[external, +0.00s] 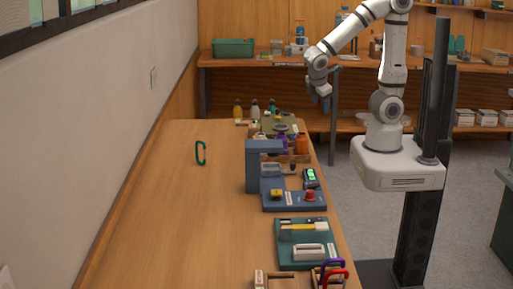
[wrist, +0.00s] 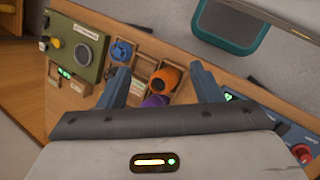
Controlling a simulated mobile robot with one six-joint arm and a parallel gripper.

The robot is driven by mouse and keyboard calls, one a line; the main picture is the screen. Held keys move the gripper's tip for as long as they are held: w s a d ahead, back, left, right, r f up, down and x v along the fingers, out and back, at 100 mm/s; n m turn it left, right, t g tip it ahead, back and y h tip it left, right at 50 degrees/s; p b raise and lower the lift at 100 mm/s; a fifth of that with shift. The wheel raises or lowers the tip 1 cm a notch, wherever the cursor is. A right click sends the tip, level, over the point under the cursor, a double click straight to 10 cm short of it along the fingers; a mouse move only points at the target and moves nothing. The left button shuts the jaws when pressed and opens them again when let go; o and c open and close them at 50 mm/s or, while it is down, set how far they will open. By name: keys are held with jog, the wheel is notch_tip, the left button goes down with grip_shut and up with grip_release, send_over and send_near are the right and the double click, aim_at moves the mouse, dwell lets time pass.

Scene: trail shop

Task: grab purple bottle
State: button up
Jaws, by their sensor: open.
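The purple bottle (wrist: 155,101) shows in the wrist view just below the orange bottle (wrist: 166,78), partly hidden by my gripper's body. In the external view the purple bottle (external: 283,141) stands near the table's right edge, left of the orange bottle (external: 301,144). My gripper (wrist: 160,68) is open and empty, its fingers spread to either side of the two bottles in the wrist picture. In the external view my gripper (external: 325,101) hangs above and to the right of the bottles, apart from them.
A green panel with a dial (wrist: 76,47) and a blue knob (wrist: 122,50) lie left of the bottles. A blue-grey stand (external: 252,170) is nearer the camera.

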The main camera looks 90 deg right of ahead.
jog(key=w+d+f+n+h, duration=0.1)
jog(key=w+n+h, duration=0.1)
jog(key=w+d+f+n+h, duration=0.1)
jog(key=w+f+n+h, duration=0.1)
jog(key=h, duration=0.1)
jog(key=w+d+f+n+h, duration=0.1)
jog(key=w+n+h, duration=0.1)
jog(key=n+h, duration=0.1)
jog(key=shift+d+f+g, duration=0.1)
jog(key=shift+f+g, duration=0.15)
jog(key=shift+g, duration=0.15)
jog(key=w+a+f+n+t+h, duration=0.1)
jog(key=w+f+n+t, duration=0.1)
jog(key=f, duration=0.2)
jog(key=w+f+n+t+h, duration=0.2)
jog(key=w+f+n, duration=0.1)
jog(key=f, duration=0.1)
jog(key=w+a+f+n+t+h+p, duration=0.1)
jog(key=w+f+n+t, duration=0.1)
jog(key=f+n, duration=0.1)
jog(key=shift+w+a+f+h, duration=0.3)
jog(key=shift+a+f, duration=0.05)
jog(key=shift+f, duration=0.35)
jog(key=shift+w+d+r+p, duration=0.1)
jog(key=shift+w+d+p, duration=0.1)
jog(key=shift+d, duration=0.55)
jog(key=shift+w+d+p, duration=0.15)
jog(key=shift+d+p, duration=0.05)
jog(key=shift+d, duration=0.5)
jog(key=c, duration=0.9)
